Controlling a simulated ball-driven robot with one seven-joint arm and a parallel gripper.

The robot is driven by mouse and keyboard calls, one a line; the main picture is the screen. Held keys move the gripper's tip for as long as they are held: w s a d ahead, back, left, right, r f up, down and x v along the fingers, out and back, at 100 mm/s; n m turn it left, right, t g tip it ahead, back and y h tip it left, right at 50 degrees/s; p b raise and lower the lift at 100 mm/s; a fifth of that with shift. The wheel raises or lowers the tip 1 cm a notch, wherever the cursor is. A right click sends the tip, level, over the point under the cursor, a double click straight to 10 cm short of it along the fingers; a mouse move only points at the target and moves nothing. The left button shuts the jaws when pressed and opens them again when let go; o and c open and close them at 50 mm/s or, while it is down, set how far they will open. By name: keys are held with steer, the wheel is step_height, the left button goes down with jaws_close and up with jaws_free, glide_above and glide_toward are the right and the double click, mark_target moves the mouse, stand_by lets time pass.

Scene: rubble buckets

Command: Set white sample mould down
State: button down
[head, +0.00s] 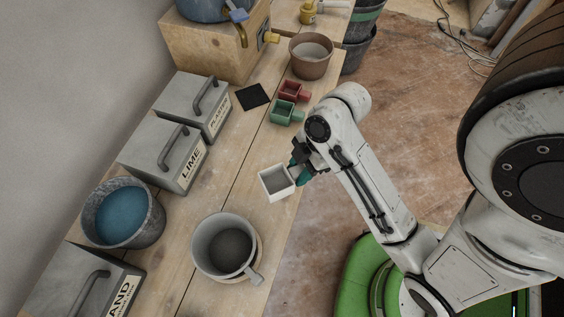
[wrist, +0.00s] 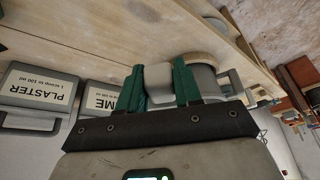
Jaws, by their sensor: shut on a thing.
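The white sample mould (head: 267,187) is a small open square box, grey inside, near the right edge of the wooden bench in the head view. My gripper (head: 297,173), with green fingers, is shut on it from the right. In the wrist view the fingers of my gripper (wrist: 159,86) sit on both sides of a pale part of the white mould (wrist: 158,80). The mould looks roughly upright. I cannot tell whether its base touches the bench or hangs just above it.
Lidded LIME (head: 160,150) and PLASTER (head: 195,100) boxes line the wall.

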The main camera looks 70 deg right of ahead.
steer(key=w+d+f+p, duration=0.1)
steer(key=w+d+f, duration=0.35)
steer(key=d, duration=0.25)
glide_above(281, 157)
steer(key=s, duration=0.1)
steer(key=f, duration=0.3)
steer(key=d+f, duration=0.1)
steer(key=f, duration=0.1)
steer(key=shift+s, duration=0.1)
steer(key=shift+d+f, duration=0.1)
steer(key=shift+f, duration=1.6)
steer(key=shift+f, duration=0.1)
steer(key=c, duration=0.8)
jaws_free()
